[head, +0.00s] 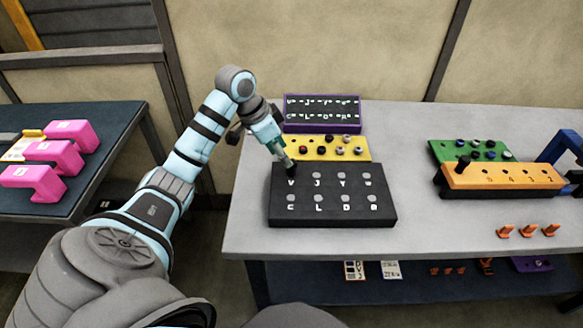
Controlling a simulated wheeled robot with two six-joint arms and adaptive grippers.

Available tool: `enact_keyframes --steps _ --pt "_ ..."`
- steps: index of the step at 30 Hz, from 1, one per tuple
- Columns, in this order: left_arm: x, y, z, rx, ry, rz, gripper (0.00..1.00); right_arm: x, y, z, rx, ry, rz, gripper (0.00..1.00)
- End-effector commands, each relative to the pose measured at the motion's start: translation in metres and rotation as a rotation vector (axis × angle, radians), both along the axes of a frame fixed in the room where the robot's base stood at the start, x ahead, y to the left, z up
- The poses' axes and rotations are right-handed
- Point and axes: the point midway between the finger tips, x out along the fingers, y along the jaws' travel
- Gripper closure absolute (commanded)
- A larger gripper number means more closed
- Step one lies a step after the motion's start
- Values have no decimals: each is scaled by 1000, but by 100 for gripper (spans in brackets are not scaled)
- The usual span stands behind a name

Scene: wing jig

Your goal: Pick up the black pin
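My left gripper (284,157) reaches down from the left to the upper left corner of the black board (332,218), by the hole marked V. A small dark piece (291,169) shows at its fingertips, at the board's top edge. I cannot tell whether it is a black pin or the fingertips, nor whether the fingers are open or shut. A black pin (463,162) stands on the left end of the orange block (520,181) at the right. Dark round-topped pieces also sit on the yellow board (304,155) behind the black board. My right gripper is not in view.
A purple-edged lettered board (322,127) stands at the back. A green board (441,149) with pins lies behind the orange block. Small orange pieces (527,230) lie near the front right. The grey tabletop (420,225) is clear between the boards. Pink blocks (55,150) are on the left table.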

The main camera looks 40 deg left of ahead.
Motion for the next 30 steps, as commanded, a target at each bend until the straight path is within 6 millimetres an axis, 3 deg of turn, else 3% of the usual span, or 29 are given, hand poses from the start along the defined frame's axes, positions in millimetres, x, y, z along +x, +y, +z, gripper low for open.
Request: enact_keyframes --steps 10,17,20,26,30 --pt "22 -11 -53 -3 1 -2 55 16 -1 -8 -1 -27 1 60" --pt "25 -12 -58 1 0 -4 55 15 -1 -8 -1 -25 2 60" --pt "25 -12 -58 1 0 -4 66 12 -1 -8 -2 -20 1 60" --pt "25 -12 -58 1 0 -4 98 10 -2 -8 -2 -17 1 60" --pt "25 -12 -58 0 0 -4 100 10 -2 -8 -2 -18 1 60"
